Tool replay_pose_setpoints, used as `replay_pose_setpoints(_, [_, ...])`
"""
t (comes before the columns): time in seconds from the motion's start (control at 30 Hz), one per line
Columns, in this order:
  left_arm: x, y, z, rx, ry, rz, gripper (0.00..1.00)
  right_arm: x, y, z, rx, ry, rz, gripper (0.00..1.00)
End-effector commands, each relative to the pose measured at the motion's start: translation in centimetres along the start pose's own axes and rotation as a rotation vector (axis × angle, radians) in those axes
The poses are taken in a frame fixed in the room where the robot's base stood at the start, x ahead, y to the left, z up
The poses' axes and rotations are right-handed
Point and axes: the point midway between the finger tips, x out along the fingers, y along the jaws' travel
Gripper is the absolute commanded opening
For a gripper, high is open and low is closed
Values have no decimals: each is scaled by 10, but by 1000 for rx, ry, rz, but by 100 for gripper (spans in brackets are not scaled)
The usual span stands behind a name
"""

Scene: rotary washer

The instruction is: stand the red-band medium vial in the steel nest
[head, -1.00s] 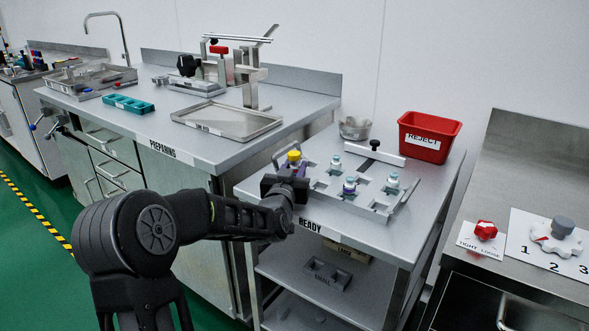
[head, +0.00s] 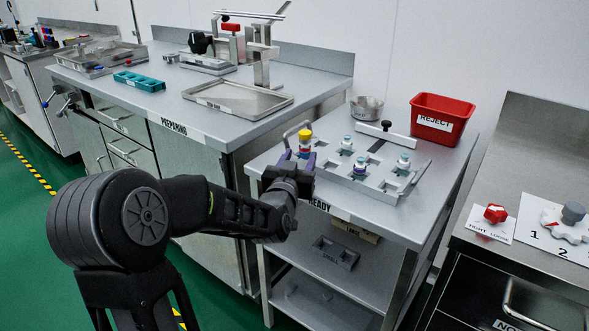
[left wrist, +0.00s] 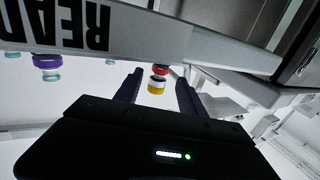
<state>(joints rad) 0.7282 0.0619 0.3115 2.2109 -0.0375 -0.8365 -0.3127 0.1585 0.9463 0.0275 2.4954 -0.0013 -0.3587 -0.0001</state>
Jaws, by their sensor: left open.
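The red-band vial (head: 305,136) has a yellow cap and a red band. It stands at the left end of the grey steel rack on the table marked READY; its lower part is hidden behind my gripper. My left gripper (head: 301,162) is open at the front edge of that table, its fingers pointing at the vial. In the left wrist view the vial (left wrist: 157,82) shows between the two open fingertips; I cannot tell whether they touch it. The steel rack (head: 380,184) has square pockets. I cannot tell whether it is the steel nest. My right gripper is not in view.
A red REJECT bin (head: 441,119) and a steel bowl (head: 367,107) are behind. The preparing bench (head: 230,122) is at the left, with a flat tray (head: 238,98).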

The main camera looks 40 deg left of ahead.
Motion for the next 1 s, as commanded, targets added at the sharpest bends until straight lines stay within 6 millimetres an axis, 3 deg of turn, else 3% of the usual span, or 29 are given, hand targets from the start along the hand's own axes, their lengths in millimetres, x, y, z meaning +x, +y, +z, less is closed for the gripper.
replay_pose_setpoints(0.1, [-25,0,-1,2,1,0,47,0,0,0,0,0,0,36])
replay_pose_setpoints(0.3, [-50,0,-1,1,2,0,47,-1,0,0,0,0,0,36])
replay_pose_setpoints(1.0, [-54,0,0,0,1,0,47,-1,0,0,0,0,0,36])
